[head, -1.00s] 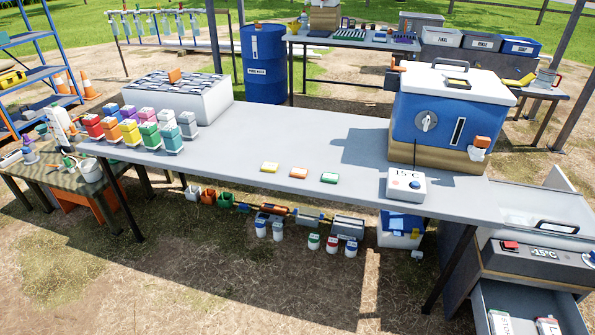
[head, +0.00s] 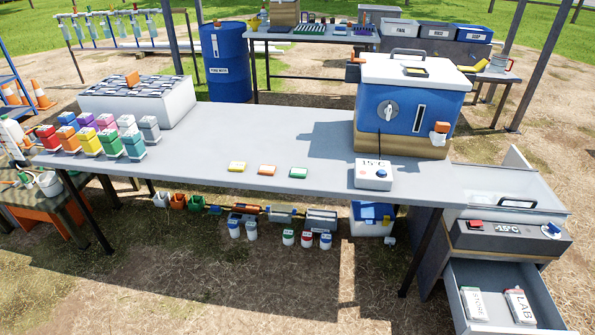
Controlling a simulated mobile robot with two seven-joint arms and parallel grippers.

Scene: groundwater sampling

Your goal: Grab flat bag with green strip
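A small flat item with a green top and pale edge (head: 298,173) lies on the grey table (head: 222,147) near its front edge. It is the rightmost of three similar flat items in a row. A yellow one (head: 237,167) and an orange one (head: 267,170) lie to its left. They look like the flat bags, but are too small to read. Neither of my grippers is in view.
A white 15°C box (head: 373,175) sits right of the row, with a large blue cooler (head: 408,108) behind it. Several colored containers (head: 90,143) stand at the table's left. An open drawer (head: 503,327) holds two white packs. The table middle is clear.

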